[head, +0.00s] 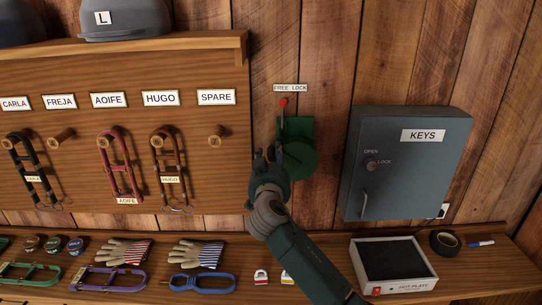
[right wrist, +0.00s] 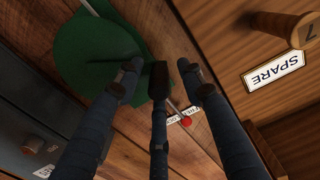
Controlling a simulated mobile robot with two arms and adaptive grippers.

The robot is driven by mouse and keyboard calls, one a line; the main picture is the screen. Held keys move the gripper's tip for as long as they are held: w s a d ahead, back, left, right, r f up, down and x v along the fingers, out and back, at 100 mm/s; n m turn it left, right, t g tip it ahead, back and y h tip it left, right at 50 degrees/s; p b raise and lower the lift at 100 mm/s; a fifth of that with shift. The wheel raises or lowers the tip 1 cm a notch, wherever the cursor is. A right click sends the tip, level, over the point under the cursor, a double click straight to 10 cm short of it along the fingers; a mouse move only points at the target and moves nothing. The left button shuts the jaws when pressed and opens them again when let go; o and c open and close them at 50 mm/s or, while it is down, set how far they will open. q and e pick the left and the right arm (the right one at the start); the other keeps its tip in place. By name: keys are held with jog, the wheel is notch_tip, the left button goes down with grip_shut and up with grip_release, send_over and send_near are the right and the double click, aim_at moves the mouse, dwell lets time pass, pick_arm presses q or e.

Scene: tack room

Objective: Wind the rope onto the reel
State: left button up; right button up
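A green reel (head: 302,160) is mounted on the plank wall, on a green backing plate. It also fills the upper left of the right wrist view (right wrist: 85,50). A lever with a red knob (head: 283,103) stands above it under a FREE LOCK label (head: 290,87). The red knob also shows in the right wrist view (right wrist: 187,122). My right gripper (head: 268,157) is at the reel's left side and hides part of it. Its fingers (right wrist: 158,72) are close together in front of the reel; contact is unclear. I cannot make out any rope. My left gripper is out of view.
A grey KEYS cabinet (head: 405,165) juts out right of the reel. A peg board (head: 110,120) with halters hangs left. The bench below holds gloves (head: 195,254), a hot plate (head: 393,261), black tape (head: 444,243) and padlocks (head: 261,277).

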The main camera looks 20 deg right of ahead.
grip_shut()
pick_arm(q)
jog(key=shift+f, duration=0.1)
